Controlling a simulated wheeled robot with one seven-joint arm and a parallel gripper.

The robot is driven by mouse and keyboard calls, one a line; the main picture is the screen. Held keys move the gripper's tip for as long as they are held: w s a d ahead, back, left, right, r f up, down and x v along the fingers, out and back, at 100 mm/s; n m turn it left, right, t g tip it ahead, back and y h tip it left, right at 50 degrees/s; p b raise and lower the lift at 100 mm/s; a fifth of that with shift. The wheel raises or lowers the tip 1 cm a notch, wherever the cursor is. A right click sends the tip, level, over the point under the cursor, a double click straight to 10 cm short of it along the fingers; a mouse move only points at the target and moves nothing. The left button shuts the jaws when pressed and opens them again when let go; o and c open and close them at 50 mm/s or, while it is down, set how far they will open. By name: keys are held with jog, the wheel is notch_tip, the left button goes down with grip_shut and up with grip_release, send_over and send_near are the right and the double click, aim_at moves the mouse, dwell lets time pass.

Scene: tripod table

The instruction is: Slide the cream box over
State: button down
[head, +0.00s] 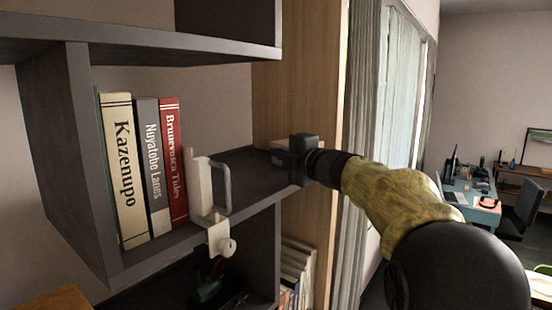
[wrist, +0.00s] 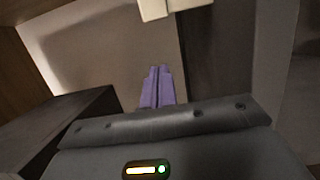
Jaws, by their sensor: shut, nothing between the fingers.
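My gripper (head: 292,157) reaches in from the right at the shelf. Its purple fingers (wrist: 157,72) are together with nothing between them. I cannot tell the exact distance.
Several books (head: 145,170) stand upright at the shelf's left. A white clamp-on bracket (head: 206,195) with a handle is fixed at the front edge beside them. A wooden panel (head: 312,70) rises at the right.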

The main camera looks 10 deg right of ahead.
jog(key=b+v, duration=0.2)
jog(key=v, duration=0.4)
jog(key=shift+d+f, duration=0.15)
jog(key=shift+d, duration=0.3)
jog(key=shift+s+f, duration=0.1)
